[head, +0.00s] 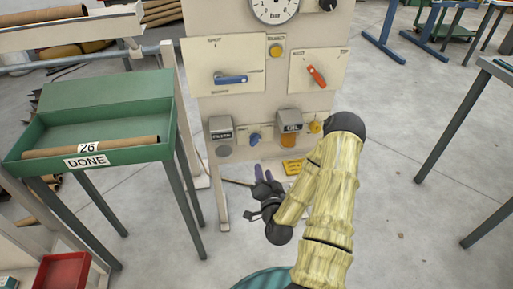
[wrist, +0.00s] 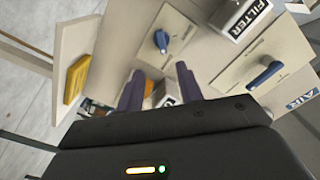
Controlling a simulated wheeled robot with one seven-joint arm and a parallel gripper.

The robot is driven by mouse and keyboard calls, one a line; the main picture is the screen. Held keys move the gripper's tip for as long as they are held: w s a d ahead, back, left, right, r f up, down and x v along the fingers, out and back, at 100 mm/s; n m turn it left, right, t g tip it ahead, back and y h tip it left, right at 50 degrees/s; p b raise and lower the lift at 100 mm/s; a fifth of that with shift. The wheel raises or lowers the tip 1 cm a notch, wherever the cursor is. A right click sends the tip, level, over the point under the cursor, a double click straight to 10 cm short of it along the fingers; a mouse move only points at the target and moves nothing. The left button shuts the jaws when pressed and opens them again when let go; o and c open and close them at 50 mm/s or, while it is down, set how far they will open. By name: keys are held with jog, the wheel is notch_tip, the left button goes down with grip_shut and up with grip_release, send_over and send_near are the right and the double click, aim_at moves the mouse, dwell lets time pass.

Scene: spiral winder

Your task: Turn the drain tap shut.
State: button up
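A small blue tap (head: 255,139) sits low on the cream machine panel, right of the FILTER label; I take it as the drain tap, though its own label is unreadable. Its handle stands slightly tilted. In the wrist view the blue tap (wrist: 162,41) shows on a cream plate beyond the fingertips. My gripper (head: 264,172) is below the tap, apart from it, fingers pointing up toward the panel. In the wrist view my gripper (wrist: 160,88) has its two purple fingers apart with nothing held between them.
A blue lever (head: 230,78) and an orange lever (head: 315,76) sit higher on the panel. The filter box (head: 221,128), OIL box (head: 289,128) and yellow knob (head: 315,127) are near the tap. A green tray (head: 100,105) stands left; a yellow sign (head: 293,167) is low.

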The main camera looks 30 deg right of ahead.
aim_at(256, 143)
jog(key=x, duration=1.4)
jog(key=shift+w+r+p, duration=0.1)
jog(key=shift+w+p, duration=0.1)
jog(key=shift+p, duration=0.1)
jog(key=shift+c, duration=0.5)
grip_shut()
